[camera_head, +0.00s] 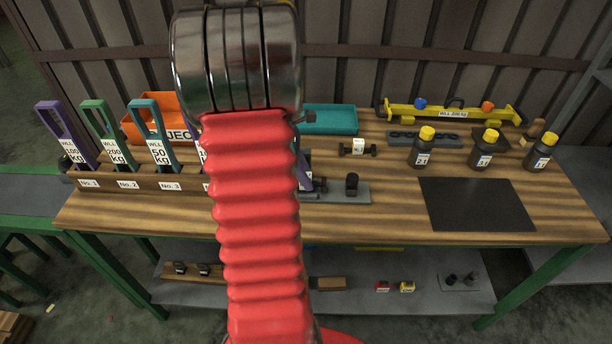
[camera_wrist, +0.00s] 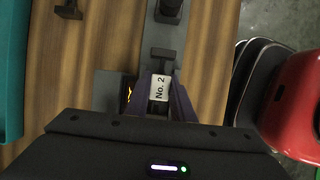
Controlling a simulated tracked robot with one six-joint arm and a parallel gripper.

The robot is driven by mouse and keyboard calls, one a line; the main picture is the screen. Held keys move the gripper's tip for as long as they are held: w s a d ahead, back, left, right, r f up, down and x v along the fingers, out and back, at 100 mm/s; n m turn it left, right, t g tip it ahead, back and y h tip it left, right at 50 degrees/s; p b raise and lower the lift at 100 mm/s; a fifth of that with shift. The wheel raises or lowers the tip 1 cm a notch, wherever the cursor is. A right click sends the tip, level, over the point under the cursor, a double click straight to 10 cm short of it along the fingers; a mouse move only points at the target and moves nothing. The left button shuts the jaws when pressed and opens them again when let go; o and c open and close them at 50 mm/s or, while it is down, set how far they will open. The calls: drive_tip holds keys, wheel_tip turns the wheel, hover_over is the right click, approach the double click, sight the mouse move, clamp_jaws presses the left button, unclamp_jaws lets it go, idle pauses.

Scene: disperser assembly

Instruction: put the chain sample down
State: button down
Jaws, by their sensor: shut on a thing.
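My gripper (camera_wrist: 160,108) is in the wrist view, its dark body across the bottom. It is shut on what I take to be the chain sample (camera_wrist: 159,88), a piece with a white "No. 2" label and a dark part below it. Purple sides (camera_wrist: 183,103) show beside the label; I cannot tell whether they belong to it. It is over or at a grey plate (camera_wrist: 184,48) with black posts. The plate also shows in the head view (camera_head: 342,194), right of my red arm, which hides the gripper there. Contact with the plate cannot be told.
A wooden rack (camera_head: 118,187) holds purple, green and teal tagged pieces on the left. An orange bin (camera_head: 146,131) and a teal bin (camera_head: 331,119) stand behind. A yellow beam (camera_head: 453,111), several dark bottles (camera_head: 421,155) and a black mat (camera_head: 477,204) are right; the mat is bare.

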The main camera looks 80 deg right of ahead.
drive_tip(key=shift+f, duration=0.6)
drive_tip(key=c, duration=1.5)
unclamp_jaws()
drive_tip(key=shift+a+f, duration=0.15)
drive_tip(key=shift+f, duration=0.05)
drive_tip(key=shift+c, duration=0.2)
drive_tip(key=shift+r, duration=0.6)
drive_tip(key=d+v, duration=0.1)
drive_tip(key=v, duration=1.1)
drive_tip(key=shift+a+r, duration=0.25)
drive_tip(key=shift+a, duration=0.1)
